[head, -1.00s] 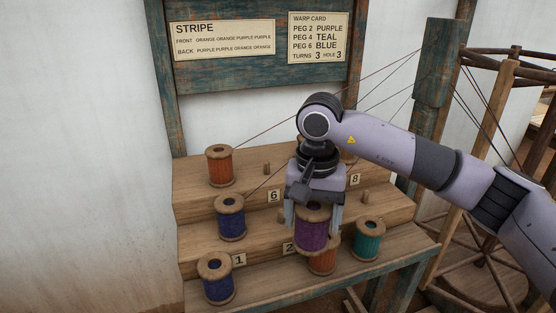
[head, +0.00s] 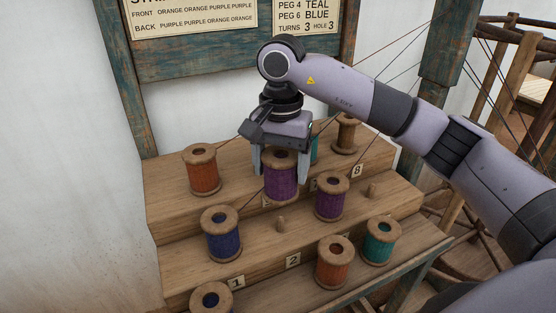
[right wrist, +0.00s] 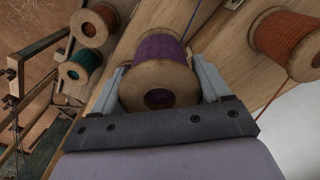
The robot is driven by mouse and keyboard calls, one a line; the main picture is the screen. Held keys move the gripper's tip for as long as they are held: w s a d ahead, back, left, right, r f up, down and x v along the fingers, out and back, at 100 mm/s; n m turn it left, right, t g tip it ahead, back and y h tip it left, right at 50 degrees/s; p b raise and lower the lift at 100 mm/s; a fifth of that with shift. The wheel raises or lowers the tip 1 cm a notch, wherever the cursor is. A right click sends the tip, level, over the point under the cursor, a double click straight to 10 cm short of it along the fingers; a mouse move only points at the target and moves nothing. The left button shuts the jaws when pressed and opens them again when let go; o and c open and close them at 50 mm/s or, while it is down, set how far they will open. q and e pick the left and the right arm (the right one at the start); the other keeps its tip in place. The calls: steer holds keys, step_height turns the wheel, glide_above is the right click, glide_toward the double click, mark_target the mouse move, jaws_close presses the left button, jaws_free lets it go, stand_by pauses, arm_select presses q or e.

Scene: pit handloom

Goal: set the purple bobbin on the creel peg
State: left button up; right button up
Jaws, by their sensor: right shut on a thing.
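My right gripper (head: 281,172) is shut on a purple bobbin (head: 281,187), a finger on either side, upright in front of the top step. I cannot tell how far it hangs above the wood. In the right wrist view the same bobbin (right wrist: 160,80) sits between the fingers, its wooden end facing the camera. Another empty peg (head: 371,190) is further right. A second purple bobbin (head: 332,198) stands between them. My left gripper is out of view.
Blue (head: 222,236), orange (head: 332,263) and teal (head: 382,241) bobbins stand on the lower steps. An orange bobbin (head: 202,172) is at the top left. A teal bobbin (head: 315,150) is partly hidden behind my gripper. Threads run up to the right.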

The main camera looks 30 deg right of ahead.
steer(key=b, duration=0.4)
glide_above(280, 217)
steer(key=shift+f, duration=3.25)
steer(key=shift+f+b, duration=1.5)
steer(key=shift+f, duration=0.3)
steer(key=o, duration=1.1)
steer(key=shift+r, duration=0.15)
